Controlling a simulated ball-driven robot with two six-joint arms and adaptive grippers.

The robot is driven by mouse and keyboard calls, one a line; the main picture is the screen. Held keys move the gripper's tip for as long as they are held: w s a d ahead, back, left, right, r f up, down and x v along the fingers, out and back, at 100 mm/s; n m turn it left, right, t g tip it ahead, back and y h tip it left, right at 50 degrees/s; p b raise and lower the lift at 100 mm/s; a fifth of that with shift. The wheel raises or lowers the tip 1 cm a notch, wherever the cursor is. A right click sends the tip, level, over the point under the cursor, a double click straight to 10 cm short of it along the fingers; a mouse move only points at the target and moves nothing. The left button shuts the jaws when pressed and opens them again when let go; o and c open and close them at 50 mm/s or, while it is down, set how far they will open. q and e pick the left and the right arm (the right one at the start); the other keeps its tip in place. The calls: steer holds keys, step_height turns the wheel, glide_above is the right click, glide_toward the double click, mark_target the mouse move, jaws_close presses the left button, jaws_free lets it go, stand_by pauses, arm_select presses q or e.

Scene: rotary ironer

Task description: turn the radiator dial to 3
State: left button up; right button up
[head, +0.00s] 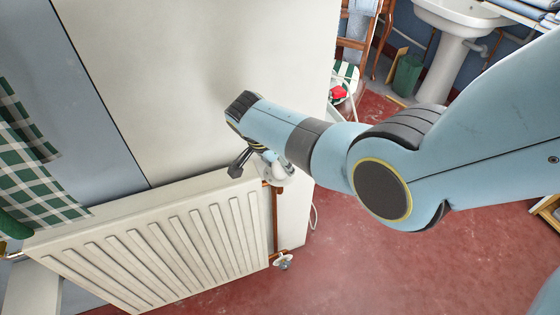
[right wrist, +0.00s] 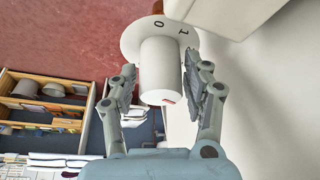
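The radiator dial (right wrist: 161,70) is a white cylinder in the right wrist view, with a short red mark near its close end. Behind it is a white disc (right wrist: 132,42) on which I can read 0 and 1; no 3 shows. My right gripper (right wrist: 158,82) has a finger on each side of the dial, with a narrow gap visible on both sides. In the head view, my right gripper (head: 249,164) is at the upper right corner of the white radiator (head: 170,245), where the dial is mostly hidden. My left gripper is in neither view.
A pale wall panel (head: 200,70) rises behind the radiator. A copper pipe (head: 275,218) runs down to a lower valve (head: 283,261). A green checked cloth (head: 35,180) hangs at the left. Red floor (head: 370,265) is clear to the right; a washbasin (head: 460,15) stands at the back.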

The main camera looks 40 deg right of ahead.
steer(key=shift+o, duration=0.8)
steer(key=v, duration=1.2)
